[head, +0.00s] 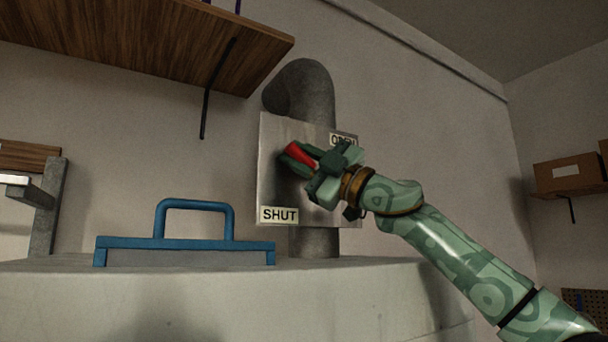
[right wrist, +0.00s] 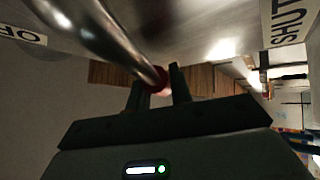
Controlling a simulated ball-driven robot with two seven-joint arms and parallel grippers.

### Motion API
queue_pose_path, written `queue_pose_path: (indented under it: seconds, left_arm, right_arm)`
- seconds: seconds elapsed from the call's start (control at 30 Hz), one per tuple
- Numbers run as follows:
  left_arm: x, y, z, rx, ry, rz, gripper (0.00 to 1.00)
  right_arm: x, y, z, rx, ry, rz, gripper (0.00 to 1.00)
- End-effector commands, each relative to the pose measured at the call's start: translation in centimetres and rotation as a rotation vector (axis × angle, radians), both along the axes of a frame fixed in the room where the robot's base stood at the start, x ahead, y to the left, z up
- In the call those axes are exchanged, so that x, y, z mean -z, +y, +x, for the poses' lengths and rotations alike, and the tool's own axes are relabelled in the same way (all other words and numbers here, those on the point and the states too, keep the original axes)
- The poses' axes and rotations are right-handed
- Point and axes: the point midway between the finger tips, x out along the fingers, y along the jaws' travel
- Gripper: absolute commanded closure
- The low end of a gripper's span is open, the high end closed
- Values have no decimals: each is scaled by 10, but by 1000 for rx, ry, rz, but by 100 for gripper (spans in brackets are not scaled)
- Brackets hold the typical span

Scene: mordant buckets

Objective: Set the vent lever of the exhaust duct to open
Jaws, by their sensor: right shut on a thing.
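The exhaust duct (head: 308,92) is a grey pipe bending at the top. A metal plate (head: 272,185) on its front has a SHUT label (head: 279,215) at lower left and an OPEN label (head: 343,139) at upper right, partly hidden by my gripper. The vent lever has a red grip (head: 298,153), seen in the plate's upper left part, between the two labels. My right gripper (head: 294,158) is shut on that grip. The right wrist view shows the lever's shiny shaft (right wrist: 98,35) and the red end between the fingers (right wrist: 160,84). My left gripper is out of view.
A blue-framed lid with a handle (head: 195,205) sits on the pale rounded top (head: 200,295) left of the duct. A wooden shelf (head: 150,40) with a black bracket hangs at upper left. A box (head: 568,172) stands on a far-right shelf. The wall right of the duct is clear.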

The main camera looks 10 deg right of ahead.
Motion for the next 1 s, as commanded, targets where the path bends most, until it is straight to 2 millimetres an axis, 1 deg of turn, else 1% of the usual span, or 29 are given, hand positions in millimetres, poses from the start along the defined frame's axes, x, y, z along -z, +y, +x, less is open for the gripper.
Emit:
queue_pose_path:
  seconds: [0.03, 0.1, 0.4, 0.7, 1.0]
  left_arm:
    - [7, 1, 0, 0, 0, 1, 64]
    - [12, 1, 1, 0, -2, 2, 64]
    - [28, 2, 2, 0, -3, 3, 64]
    - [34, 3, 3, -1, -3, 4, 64]
    - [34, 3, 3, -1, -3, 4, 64]
  right_arm:
    - [-2, -1, -1, 0, 11, 40, 100]
    - [-7, -3, 0, 0, 34, 102, 100]
    - [-31, -23, 7, 1, 132, 370, 100]
    - [-44, -46, 16, 2, 215, 593, 100]
    - [-49, -62, 22, 0, 263, 726, 100]
